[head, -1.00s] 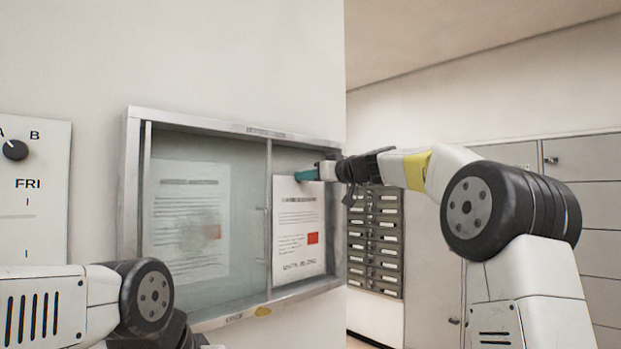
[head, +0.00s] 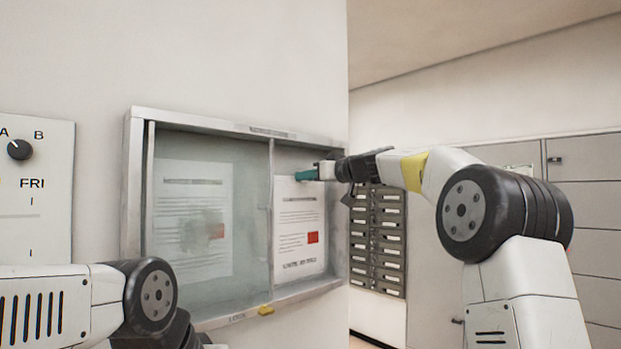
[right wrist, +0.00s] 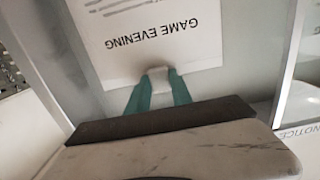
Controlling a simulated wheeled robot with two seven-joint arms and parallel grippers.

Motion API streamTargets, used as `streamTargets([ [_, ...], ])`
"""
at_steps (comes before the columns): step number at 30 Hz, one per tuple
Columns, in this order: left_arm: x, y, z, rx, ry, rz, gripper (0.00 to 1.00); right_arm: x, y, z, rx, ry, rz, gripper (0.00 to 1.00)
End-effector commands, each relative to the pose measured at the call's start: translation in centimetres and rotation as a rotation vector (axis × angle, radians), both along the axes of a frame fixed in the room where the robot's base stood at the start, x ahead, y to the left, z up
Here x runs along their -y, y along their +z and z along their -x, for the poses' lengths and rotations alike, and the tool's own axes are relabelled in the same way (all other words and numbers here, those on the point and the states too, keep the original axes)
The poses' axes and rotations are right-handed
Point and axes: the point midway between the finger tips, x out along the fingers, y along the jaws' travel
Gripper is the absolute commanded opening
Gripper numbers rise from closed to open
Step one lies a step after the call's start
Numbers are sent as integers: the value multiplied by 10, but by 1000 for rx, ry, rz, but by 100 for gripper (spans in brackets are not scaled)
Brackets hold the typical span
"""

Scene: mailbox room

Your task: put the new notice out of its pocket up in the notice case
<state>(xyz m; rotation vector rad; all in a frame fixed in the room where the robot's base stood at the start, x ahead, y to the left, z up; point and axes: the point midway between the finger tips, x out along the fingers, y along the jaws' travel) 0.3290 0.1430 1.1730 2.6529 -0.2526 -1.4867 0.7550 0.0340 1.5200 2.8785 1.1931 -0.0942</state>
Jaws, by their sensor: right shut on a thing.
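The notice case (head: 136,215) is a metal-framed case on the wall. A white notice (head: 300,222) with a red patch is in its right half, upright and close to the back. In the right wrist view the notice (right wrist: 150,45) reads GAME EVENING, upside down. My right gripper (head: 308,174) is at the notice's top edge. Its teal fingertips (right wrist: 160,88) are shut on a pale tab (right wrist: 160,74) at that edge. Whether the notice touches the back panel cannot be told. My left gripper is not in view; only its arm shows at lower left.
Another paper (head: 192,220) is behind the hazy pane in the left half. A yellow piece (head: 265,310) is on the case's lower rim. A dial panel (head: 38,215) is at far left. Grey mailboxes (head: 378,240) and lockers (head: 590,205) stand to the right.

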Motion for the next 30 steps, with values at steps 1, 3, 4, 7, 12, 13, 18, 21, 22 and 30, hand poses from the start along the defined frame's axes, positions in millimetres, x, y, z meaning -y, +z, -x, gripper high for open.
streamTargets([
  [1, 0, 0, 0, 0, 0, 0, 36, 1, 1, 0, 2, -2, 0, 30],
  [3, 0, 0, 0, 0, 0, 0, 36, 1, 1, 0, 1, -2, -1, 44],
  [4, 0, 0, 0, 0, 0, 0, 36, 1, 1, 0, 1, -1, -1, 50],
  [7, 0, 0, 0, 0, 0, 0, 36, 1, 1, 0, 1, -1, -1, 52],
  [12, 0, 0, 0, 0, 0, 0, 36, 0, 0, 0, 0, -1, 0, 52],
  [13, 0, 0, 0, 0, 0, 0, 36, 1, 0, 0, 0, -1, 0, 52],
  [18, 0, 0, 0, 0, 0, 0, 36, 12, 2, 11, 1, -3, -1, 52],
  [21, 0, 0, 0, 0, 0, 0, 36, 24, 3, 23, 1, -3, -1, 52],
  [22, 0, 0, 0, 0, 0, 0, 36, 28, 4, 27, 2, -3, 0, 52],
  [30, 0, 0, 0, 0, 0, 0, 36, 53, 5, 52, 0, -2, 0, 52],
])
